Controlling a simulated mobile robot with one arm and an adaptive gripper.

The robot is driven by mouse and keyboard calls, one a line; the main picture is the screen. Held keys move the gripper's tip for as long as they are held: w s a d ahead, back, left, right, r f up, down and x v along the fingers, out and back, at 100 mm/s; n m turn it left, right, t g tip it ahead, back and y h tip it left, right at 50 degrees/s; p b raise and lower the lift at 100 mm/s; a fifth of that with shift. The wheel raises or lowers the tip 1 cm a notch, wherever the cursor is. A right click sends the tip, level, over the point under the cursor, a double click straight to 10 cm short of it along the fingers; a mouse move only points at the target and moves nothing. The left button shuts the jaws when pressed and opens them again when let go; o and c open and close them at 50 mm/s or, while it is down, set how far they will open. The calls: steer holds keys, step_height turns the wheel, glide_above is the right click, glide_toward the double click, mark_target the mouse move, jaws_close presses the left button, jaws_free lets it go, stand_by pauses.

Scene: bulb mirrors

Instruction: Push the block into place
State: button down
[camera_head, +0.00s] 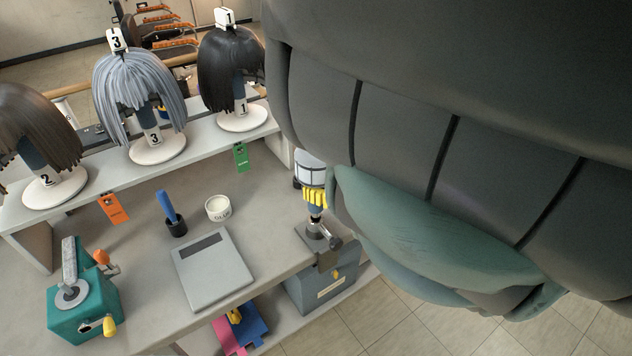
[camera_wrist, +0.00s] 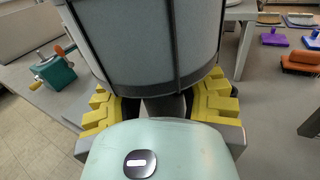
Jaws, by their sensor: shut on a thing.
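The block (camera_head: 310,163) is a pale grey, rounded form with dark seams. It stands above the table's right front corner in the head view, and it fills the top middle of the wrist view (camera_wrist: 150,42). My gripper (camera_head: 316,196) is shut on the block's lower part with its yellow fingers, which also flank it in the wrist view (camera_wrist: 163,105). Just below is a dark metal clamp (camera_head: 320,240) on the table edge. I cannot tell whether the block is seated on the clamp. Part of the block's right side is hidden.
A large dark shape hides the right of the head view. Several wigs on stands (camera_head: 140,90) line the back shelf. A grey scale-like slab (camera_head: 213,270), a glue pot (camera_head: 218,208) and a teal device (camera_head: 85,310) stand on the table.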

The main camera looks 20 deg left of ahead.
steer(key=shift+f+b, duration=1.8)
jaws_free()
stand_by(0.5)
stand_by(0.5)
steer(key=s+d, duration=0.1)
steer(key=d, duration=0.5)
stand_by(0.8)
steer(key=shift+s, duration=0.1)
stand_by(0.5)
